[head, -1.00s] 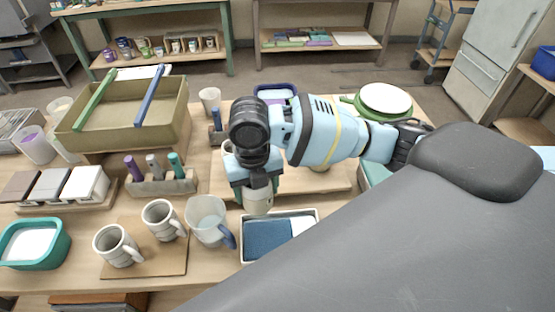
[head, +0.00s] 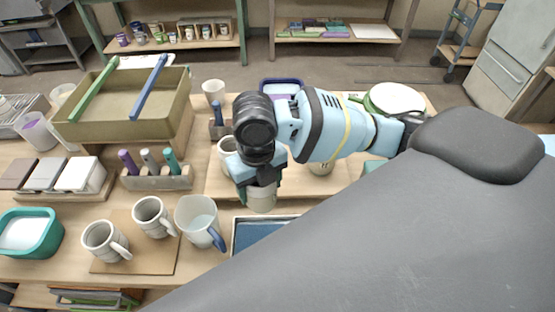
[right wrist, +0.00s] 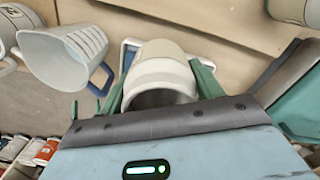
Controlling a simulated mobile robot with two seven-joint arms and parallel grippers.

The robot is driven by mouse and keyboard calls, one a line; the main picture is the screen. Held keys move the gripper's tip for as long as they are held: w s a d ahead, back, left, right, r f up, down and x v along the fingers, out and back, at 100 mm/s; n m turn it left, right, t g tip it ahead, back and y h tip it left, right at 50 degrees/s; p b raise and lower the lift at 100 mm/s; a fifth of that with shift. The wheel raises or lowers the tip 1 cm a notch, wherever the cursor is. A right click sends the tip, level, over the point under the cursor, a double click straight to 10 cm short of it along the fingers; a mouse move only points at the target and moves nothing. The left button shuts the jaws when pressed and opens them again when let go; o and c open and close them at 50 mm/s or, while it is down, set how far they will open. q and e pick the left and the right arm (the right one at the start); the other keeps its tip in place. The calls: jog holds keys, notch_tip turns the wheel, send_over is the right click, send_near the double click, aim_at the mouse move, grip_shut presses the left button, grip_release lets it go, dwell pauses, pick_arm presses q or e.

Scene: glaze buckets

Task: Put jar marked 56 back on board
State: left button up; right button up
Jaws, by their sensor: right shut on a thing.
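My right gripper (right wrist: 161,88) is shut on a cream-white jar (head: 262,198) with a grey band. In the right wrist view the jar (right wrist: 160,72) sits between the green fingers, its open mouth towards the camera. No number can be read on it. In the head view it appears over the front edge of the wooden board (head: 222,184); whether it touches the board cannot be told. A pale jar (head: 226,152) and another jar (head: 321,168) stand on the board, partly hidden by my right arm. My left gripper is not in view.
A blue-lined tray (head: 250,232) lies in front of the board, partly covered by my own body.

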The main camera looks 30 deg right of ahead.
jog(key=shift+w+d+f, duration=0.8)
jog(key=shift+w+d, duration=0.9)
jog(key=shift+d, duration=0.15)
jog(key=shift+w+d+f, duration=0.8)
jog(key=shift+w+d, duration=0.9)
jog(key=shift+d, duration=0.2)
jog(key=shift+w+d+f, duration=0.8)
jog(key=shift+w+d, duration=0.9)
jog(key=shift+d, duration=0.15)
jog(key=shift+f, duration=0.1)
jog(key=o, duration=0.8)
jog(key=shift+f, duration=0.1)
jog(key=o, duration=0.4)
notch_tip(320, 180, up, 12)
jog(key=shift+r, duration=0.2)
jog(key=shift+s+f, duration=0.1)
